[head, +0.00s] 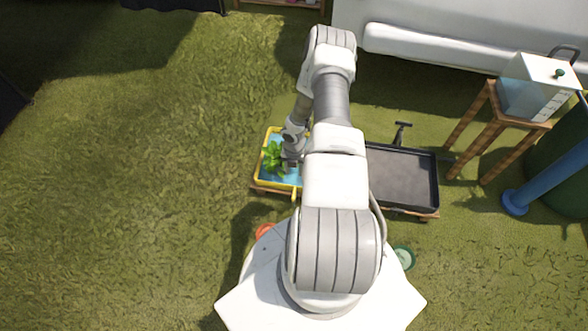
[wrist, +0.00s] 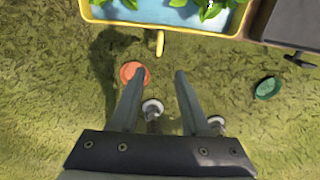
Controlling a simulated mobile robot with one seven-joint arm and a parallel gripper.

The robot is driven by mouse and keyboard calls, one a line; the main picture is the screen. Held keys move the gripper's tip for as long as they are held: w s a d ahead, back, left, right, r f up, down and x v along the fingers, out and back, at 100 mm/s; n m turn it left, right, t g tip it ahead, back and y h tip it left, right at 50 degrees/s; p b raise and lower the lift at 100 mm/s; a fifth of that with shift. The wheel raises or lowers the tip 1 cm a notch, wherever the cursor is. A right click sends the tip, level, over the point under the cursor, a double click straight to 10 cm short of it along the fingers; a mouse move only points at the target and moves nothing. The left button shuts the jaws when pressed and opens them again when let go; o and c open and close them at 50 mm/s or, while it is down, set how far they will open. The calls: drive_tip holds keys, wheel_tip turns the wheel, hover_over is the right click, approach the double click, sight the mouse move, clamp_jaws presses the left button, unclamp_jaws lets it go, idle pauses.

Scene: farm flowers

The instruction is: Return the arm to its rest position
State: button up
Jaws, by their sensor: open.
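My arm rises from my white base in the head view, reaches away and folds down on its left side. My gripper (head: 291,163) hangs over the right part of a yellow-rimmed blue tray (head: 275,186) there, partly hidden by my own links. Nothing is held. The yellow tray (wrist: 120,22) is at the top of the wrist view, with green leafy plants (wrist: 205,6) in it.
A dark tray (head: 402,178) stands right of the yellow one. An orange round thing (head: 264,231) and a green one (head: 404,257) lie near my base. A wooden stand (head: 496,120) with a clear container (head: 530,85) is at right. Open grass fills the left.

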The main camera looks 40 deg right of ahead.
idle(0.3)
drive_tip(key=w+a+r+m+h, duration=0.1)
drive_tip(key=w+r+m, duration=0.25)
drive_tip(key=r, duration=0.95)
drive_tip(key=w+a+r+m+t+h, duration=0.15)
drive_tip(key=r+m, duration=0.25)
drive_tip(key=r, duration=0.8)
drive_tip(key=w+r+m+h, duration=0.1)
drive_tip(key=w+r+m, duration=0.2)
drive_tip(key=r, duration=1)
drive_tip(key=s+a+r+m+t, duration=0.1)
drive_tip(key=s+a+r+m, duration=0.3)
drive_tip(key=r, duration=0.4)
drive_tip(key=s+a+r+m+t, duration=0.1)
drive_tip(key=s+a+r+m, duration=0.3)
drive_tip(key=r, duration=0.4)
drive_tip(key=s+a+r+m+t+y, duration=0.1)
drive_tip(key=s+a+r+m+y, duration=0.1)
drive_tip(key=s+a+r+m, duration=0.35)
drive_tip(key=s+a+r+m+t+y, duration=0.1)
drive_tip(key=s+a+r+m+y, duration=0.1)
drive_tip(key=s+a, duration=0.65)
wheel_tip(320, 180, up, 21)
drive_tip(key=p, duration=2.2)
drive_tip(key=shift+d+r, duration=0.2)
drive_tip(key=shift+d, duration=0.15)
